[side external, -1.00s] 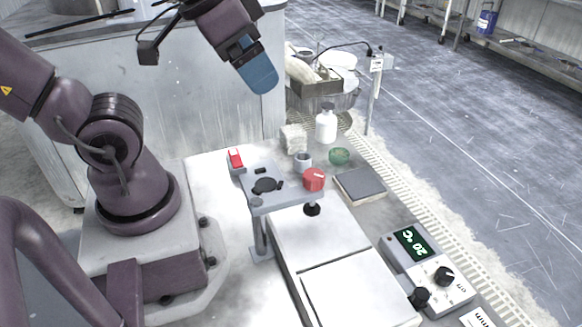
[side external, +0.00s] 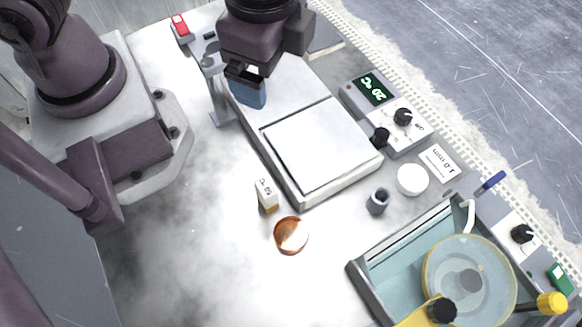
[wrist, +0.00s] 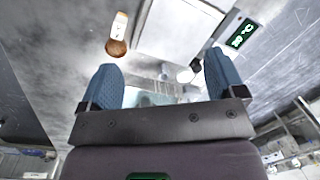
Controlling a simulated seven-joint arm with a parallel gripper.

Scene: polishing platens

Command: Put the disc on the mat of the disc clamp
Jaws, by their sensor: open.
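A shiny copper-coloured round piece (side external: 291,235), which looks like the disc, lies on the white bench in front of the hotplate. It also shows at the upper left of the wrist view (wrist: 116,48). The disc clamp (side external: 206,60) is a grey raised plate on a leg at the upper left. Its dark round mat is hard to make out, and my arm hides its right part. My gripper (side external: 247,88) is above the bench, near the clamp and the hotplate's far end, well away from the copper piece. Its blue fingers (wrist: 163,80) are apart and empty.
A hotplate (side external: 320,150) with a display box (side external: 388,112) takes the middle. A basin with a round platen (side external: 440,270) fills the lower right. The bench left of the copper piece is clear.

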